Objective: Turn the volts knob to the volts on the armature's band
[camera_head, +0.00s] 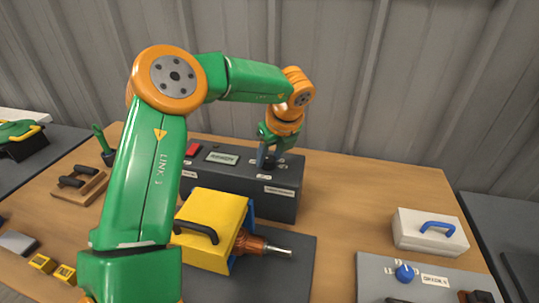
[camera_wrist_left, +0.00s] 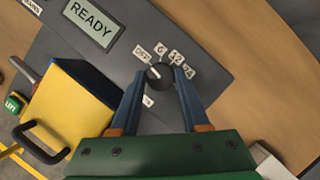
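The dark volts knob (camera_wrist_left: 160,75) is on top of the dark grey box (camera_head: 240,190), with labels OFF, 6, 12 and 24 around it. A pale mark on the knob points roughly up-left, toward OFF. The blue fingers of my left gripper (camera_wrist_left: 161,72) straddle the knob, with their tips against its sides and no clear gap. In the head view the left gripper (camera_head: 268,160) points down at the box, largely covering the knob. A copper-coloured armature (camera_head: 250,243) with a silver shaft sticks out of the yellow housing; I cannot read its band. My right gripper is not in view.
The box's display (camera_head: 221,158) reads READY, beside a red button (camera_head: 193,149). The yellow housing (camera_head: 215,215) with a black handle stands close in front of the box. A white case (camera_head: 430,232) and a panel with a blue knob (camera_head: 404,272) are at right. The table between is clear.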

